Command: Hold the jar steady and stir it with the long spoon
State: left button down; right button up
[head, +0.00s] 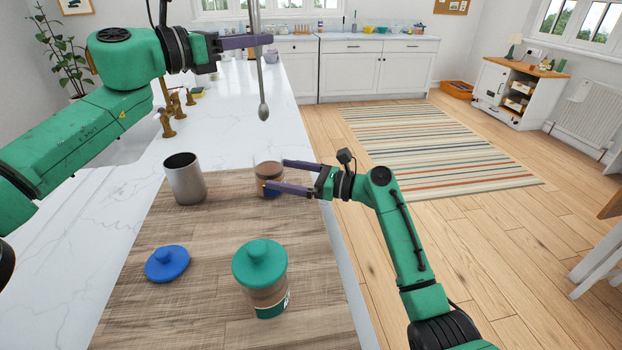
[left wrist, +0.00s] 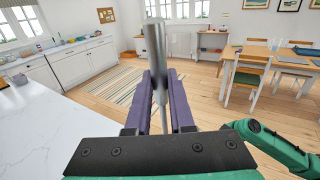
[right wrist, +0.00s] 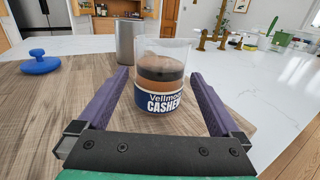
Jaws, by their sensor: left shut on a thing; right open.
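The open clear jar (head: 268,165) stands upright on the wooden board, with brown contents and a dark layer on top. Its blue "CASHEW" label (right wrist: 163,101) shows in the right wrist view. My right gripper (head: 275,175) is open, with its fingers on either side of the jar and a visible gap by each. My left gripper (head: 263,42) is shut on the long metal spoon (head: 261,78). The spoon hangs near vertical, bowl down, above and beyond the jar, clear of it. The spoon's shaft also shows between the fingers in the left wrist view (left wrist: 157,60).
A grey metal cup (head: 185,181) stands left of the jar. A blue lid (head: 167,263) lies on the board (head: 205,310). A second jar with a green lid (head: 260,263) stands nearer. Brass taps (head: 170,115) rise at the sink on the left.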

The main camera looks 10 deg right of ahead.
aim_at(259, 66)
jog(key=x, duration=0.2)
jog(key=shift+w+a, duration=0.2)
jog(key=shift+a, duration=0.15)
jog(key=c, duration=1.5)
jog(key=shift+o, duration=0.2)
pick_arm(q)
jog(key=shift+d+t, duration=0.2)
jog(key=shift+t, duration=0.1)
jog(key=f+n+t+y, duration=0.4)
jog(key=shift+s+a+f, duration=0.1)
jog(key=shift+s+f, duration=0.1)
jog(key=shift+f, duration=0.05)
pick_arm(e)
jog(key=shift+d, duration=0.1)
pick_arm(q)
jog(key=shift+a+f+n+t+y, duration=0.2)
jog(key=shift+f+n+t+y, duration=0.2)
jog(key=shift+f+t+y, duration=0.15)
notch_tip(259, 66, down, 12)
